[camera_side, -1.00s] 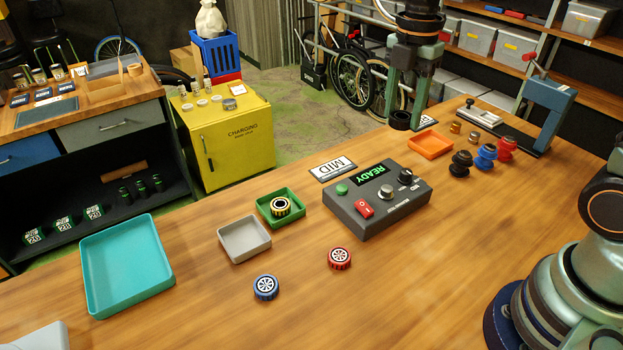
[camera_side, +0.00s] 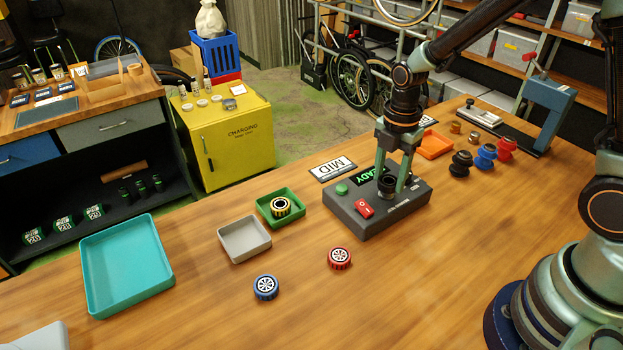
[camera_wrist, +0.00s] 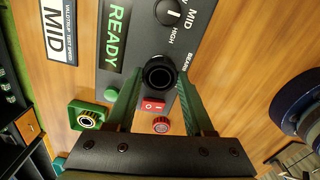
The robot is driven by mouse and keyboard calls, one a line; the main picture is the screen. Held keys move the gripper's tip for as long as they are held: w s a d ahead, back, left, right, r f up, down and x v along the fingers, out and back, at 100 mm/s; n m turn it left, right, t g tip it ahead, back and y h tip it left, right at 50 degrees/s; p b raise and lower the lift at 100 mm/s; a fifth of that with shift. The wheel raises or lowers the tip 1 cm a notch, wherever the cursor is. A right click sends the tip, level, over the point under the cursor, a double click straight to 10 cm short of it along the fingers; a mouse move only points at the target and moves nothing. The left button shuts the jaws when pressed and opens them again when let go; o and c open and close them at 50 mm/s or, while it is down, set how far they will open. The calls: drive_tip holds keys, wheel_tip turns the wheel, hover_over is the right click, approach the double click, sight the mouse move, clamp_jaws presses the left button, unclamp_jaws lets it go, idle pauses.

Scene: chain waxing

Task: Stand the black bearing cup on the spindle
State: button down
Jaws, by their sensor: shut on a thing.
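My gripper (camera_side: 392,184) is shut on the black bearing cup (camera_side: 386,182), with one green finger on either side of it. The cup is upright at the grey tester box (camera_side: 375,219), where the spindle stands. The spindle is hidden behind or under the cup. I cannot tell whether the cup touches it or is just above it. In the wrist view the cup (camera_wrist: 160,74) shows as a dark ring between the tips of my gripper (camera_wrist: 160,80), over the box face (camera_wrist: 133,85).
The box carries a red switch (camera_side: 364,208), a green button (camera_side: 342,189) and a READY display. A green tray (camera_side: 295,217) holds a yellow-black ring. A grey tray (camera_side: 263,246), red wheel (camera_side: 340,258) and blue wheel (camera_side: 266,287) lie left. Coloured knobs and an orange tray (camera_side: 437,153) are behind right.

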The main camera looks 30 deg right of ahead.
sight(389, 180)
drive_tip(key=shift+f, duration=0.1)
drive_tip(key=shift+c, duration=1.4)
unclamp_jaws()
wheel_tip(389, 180, up, 11)
drive_tip(key=s+r+m+t, duration=0.5)
drive_tip(key=s+r+m, duration=0.2)
drive_tip(key=m, duration=1.3)
drive_tip(key=shift+s+d+t, duration=0.25)
drive_tip(key=shift+s+t, duration=0.05)
drive_tip(key=shift+s, duration=0.35)
